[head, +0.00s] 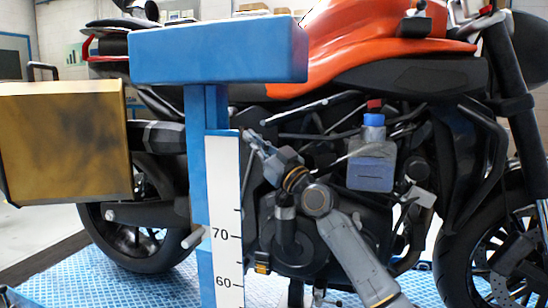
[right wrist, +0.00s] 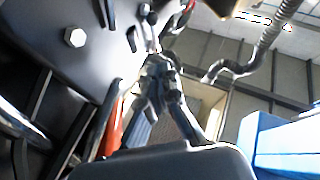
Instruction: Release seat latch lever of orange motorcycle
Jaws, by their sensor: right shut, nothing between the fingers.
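The orange motorcycle (head: 350,40) stands side-on behind a blue stand. My right gripper (head: 247,135) is shut and empty, beside the stand's post and below the orange bodywork, in front of the dark frame. In the right wrist view its closed fingers (right wrist: 156,62) point up past a dark plate with a bolt (right wrist: 75,37). A small red part (right wrist: 189,6) shows beyond the fingertips; I cannot tell whether it is the seat latch lever. The lever is not clearly visible in the head view; the stand hides part of the seat area. My left gripper is not in view.
The blue stand (head: 220,52) has a broad top and a white scale (head: 226,225) on its post, close left of my right gripper. A gold-brown case (head: 68,145) is at left. A blue-capped bottle (head: 372,165) is right of the gripper.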

